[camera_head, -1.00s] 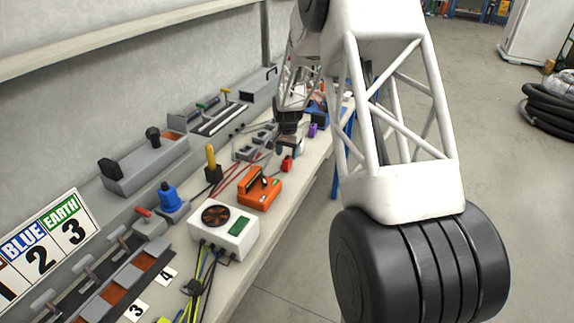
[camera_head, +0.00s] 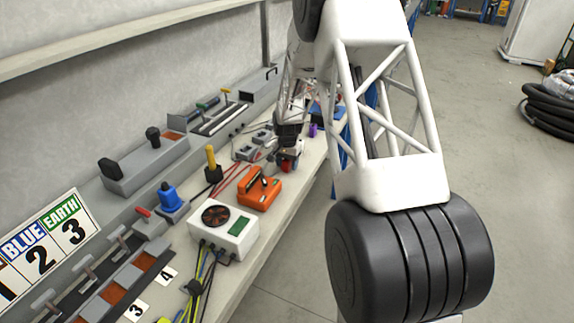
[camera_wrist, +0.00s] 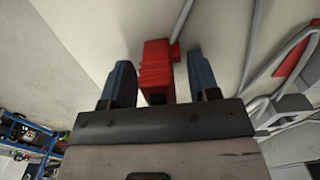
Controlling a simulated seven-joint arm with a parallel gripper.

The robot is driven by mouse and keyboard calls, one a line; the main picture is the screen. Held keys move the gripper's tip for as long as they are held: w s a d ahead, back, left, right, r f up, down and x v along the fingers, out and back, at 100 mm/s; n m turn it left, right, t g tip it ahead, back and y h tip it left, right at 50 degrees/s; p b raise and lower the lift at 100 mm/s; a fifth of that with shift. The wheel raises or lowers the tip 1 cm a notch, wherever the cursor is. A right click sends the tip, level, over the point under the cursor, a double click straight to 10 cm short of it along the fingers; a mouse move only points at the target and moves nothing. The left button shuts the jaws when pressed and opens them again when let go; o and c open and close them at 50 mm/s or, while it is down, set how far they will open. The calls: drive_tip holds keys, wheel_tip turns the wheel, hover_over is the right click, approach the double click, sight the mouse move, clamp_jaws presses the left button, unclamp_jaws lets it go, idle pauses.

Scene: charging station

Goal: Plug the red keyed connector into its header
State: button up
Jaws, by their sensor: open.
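The red connector (camera_wrist: 157,68) lies on the bench top, seen near the top middle of the wrist view. My gripper (camera_wrist: 160,85) is open, with one dark blue finger on each side of the connector and gaps between. The connector's lower end is hidden behind the gripper body. In the head view, my gripper (camera_head: 287,158) is low over the bench and the red connector (camera_head: 286,167) shows at its fingertips, partly covered. I cannot tell the header apart with certainty; grey socket blocks (camera_head: 245,151) stand on the bench to the left of the gripper.
An orange device (camera_head: 259,189) and a white box with a fan (camera_head: 224,231) stand nearer on the bench. A yellow-handled plug (camera_head: 212,165) stands left of the gripper. A purple piece (camera_head: 313,130) lies beyond. Cables run across the bench, whose open edge is at right.

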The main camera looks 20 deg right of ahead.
idle(0.4)
drive_tip(key=c, duration=0.8)
drive_tip(key=shift+c, duration=0.2)
drive_tip(key=shift+r, duration=0.15)
drive_tip(key=shift+r, duration=0.8)
drive_tip(key=shift+s+r, duration=0.15)
drive_tip(key=shift+r, duration=0.8)
drive_tip(key=s, duration=0.5)
drive_tip(key=s+a, duration=0.1)
drive_tip(key=s, duration=0.4)
drive_tip(key=s+a+r, duration=0.1)
drive_tip(key=s, duration=0.4)
drive_tip(key=shift+s+a+r, duration=0.1)
drive_tip(key=shift+s+a, duration=0.15)
drive_tip(key=shift+s, duration=0.05)
